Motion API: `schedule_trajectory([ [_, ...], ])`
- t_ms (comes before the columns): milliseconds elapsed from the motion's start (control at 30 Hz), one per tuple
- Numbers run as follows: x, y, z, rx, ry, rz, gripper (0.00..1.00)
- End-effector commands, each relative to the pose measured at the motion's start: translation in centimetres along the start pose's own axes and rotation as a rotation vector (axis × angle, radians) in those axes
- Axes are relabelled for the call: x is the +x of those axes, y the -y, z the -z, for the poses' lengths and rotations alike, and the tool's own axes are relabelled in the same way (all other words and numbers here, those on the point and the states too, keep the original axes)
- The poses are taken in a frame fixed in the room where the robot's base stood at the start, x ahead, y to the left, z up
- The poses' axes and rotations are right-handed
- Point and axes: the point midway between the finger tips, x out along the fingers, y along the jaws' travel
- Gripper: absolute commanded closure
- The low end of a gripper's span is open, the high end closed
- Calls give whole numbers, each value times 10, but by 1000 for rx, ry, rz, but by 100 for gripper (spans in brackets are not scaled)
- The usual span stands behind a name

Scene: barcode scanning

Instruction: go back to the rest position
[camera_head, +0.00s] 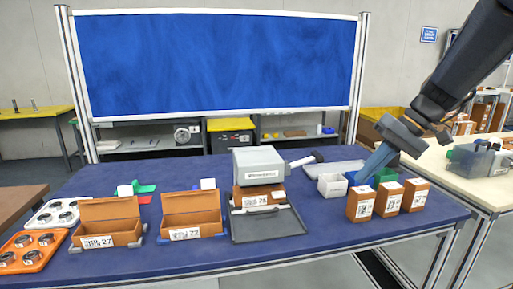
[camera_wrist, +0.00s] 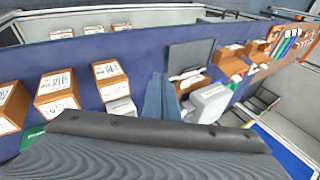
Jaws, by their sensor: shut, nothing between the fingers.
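My gripper (camera_head: 368,176) is at the right of the blue table (camera_head: 330,240) in the head view. Its blue-grey fingers are shut and empty, pointing down and left behind the row of brown boxes. In the wrist view the closed fingers (camera_wrist: 161,98) show over the blue table top. Three upright brown labelled boxes (camera_head: 361,204) stand at the table's right side, apart from each other. A grey scanner-like device (camera_head: 258,164) stands mid-table, with a brown labelled box (camera_head: 243,191) below it and a dark flat tray (camera_head: 268,225) in front.
Two open brown boxes (camera_head: 107,222) (camera_head: 191,216) stand left of the device. An orange tray (camera_head: 30,262) and a white tray with round metal parts lie at far left. A white box (camera_head: 332,187) and a green bin (camera_head: 385,175) sit close by my fingers. The front table strip is clear.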

Motion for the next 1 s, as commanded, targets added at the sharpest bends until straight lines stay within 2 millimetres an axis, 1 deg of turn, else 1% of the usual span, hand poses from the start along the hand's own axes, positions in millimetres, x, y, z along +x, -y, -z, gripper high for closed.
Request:
schedule_trajectory([
  [33, 9, 2, -7, 9, 17, -17, 100],
  [167, 34, 4, -29, 42, 59, -80, 100],
  [267, 56, 5, -51, 66, 93, -142, 100],
  [367, 80, 5, -79, 86, 126, -221, 100],
  [467, 107, 6, -115, 94, 154, -317, 100],
  [500, 117, 6, -132, 92, 160, -358, 100],
  [600, 140, 4, -171, 73, 163, -452, 100],
  [700, 153, 3, -198, 52, 151, -509, 100],
  [800, 160, 2, -213, 37, 139, -536, 100],
  [900, 162, 1, -218, 32, 133, -545, 100],
  [1000, 162, 1, -218, 33, 133, -546, 100],
])
